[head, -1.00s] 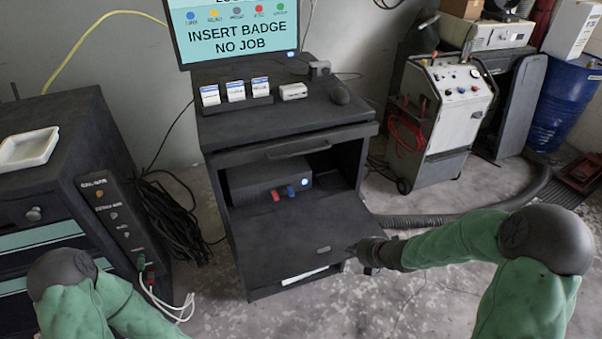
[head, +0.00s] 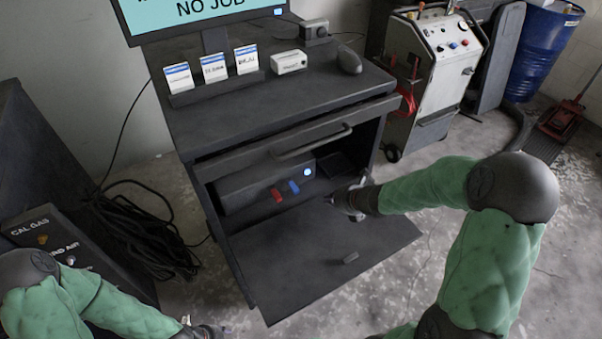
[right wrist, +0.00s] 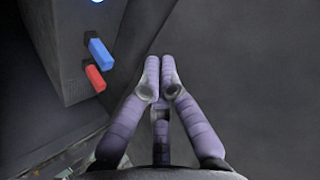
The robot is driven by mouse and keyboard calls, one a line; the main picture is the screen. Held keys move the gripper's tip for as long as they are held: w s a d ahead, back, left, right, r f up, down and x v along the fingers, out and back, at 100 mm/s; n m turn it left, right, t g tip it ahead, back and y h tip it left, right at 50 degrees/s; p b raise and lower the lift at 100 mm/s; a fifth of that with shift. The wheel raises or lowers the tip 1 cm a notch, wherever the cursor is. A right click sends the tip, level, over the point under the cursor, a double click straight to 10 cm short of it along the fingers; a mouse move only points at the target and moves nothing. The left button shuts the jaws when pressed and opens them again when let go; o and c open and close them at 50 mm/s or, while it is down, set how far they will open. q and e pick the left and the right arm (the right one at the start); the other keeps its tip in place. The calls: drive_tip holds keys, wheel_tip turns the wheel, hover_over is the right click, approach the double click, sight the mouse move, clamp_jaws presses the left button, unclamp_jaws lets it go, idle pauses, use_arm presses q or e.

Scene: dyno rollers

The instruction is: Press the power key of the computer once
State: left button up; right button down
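The computer (head: 245,189) is a dark box inside the open cabinet compartment. Its round power key (head: 307,172) glows blue-white on the right of its front, and shows at the top edge of the right wrist view (right wrist: 97,1). My right gripper (head: 345,198) is over the lowered flap, to the right of the computer's front and apart from the key. In the right wrist view its fingertips (right wrist: 160,62) are together with nothing between them. My left gripper (head: 208,332) shows only partly at the bottom edge of the head view; its fingers are unclear.
A red stick (head: 276,194) and a blue stick (head: 293,186) protrude from the computer's front, left of the key. The lowered flap (head: 310,265) is bare. A drawer handle (head: 315,143) juts out above the opening. Black cables (head: 140,225) lie left of the cabinet.

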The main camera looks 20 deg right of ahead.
sight(308, 172)
drive_tip(key=shift+w+f, duration=0.1)
drive_tip(key=shift+w, duration=0.05)
idle(0.3)
drive_tip(key=shift+w+a+p, duration=0.2)
drive_tip(key=shift+w+p, duration=0.2)
drive_tip(key=shift+w, duration=1.8)
drive_tip(key=shift+w+a+p, duration=0.15)
drive_tip(key=shift+w+p, duration=0.25)
drive_tip(key=shift+w, duration=1.75)
drive_tip(key=shift+w, duration=0.4)
drive_tip(key=shift+w, duration=0.35)
drive_tip(key=shift+s, duration=0.75)
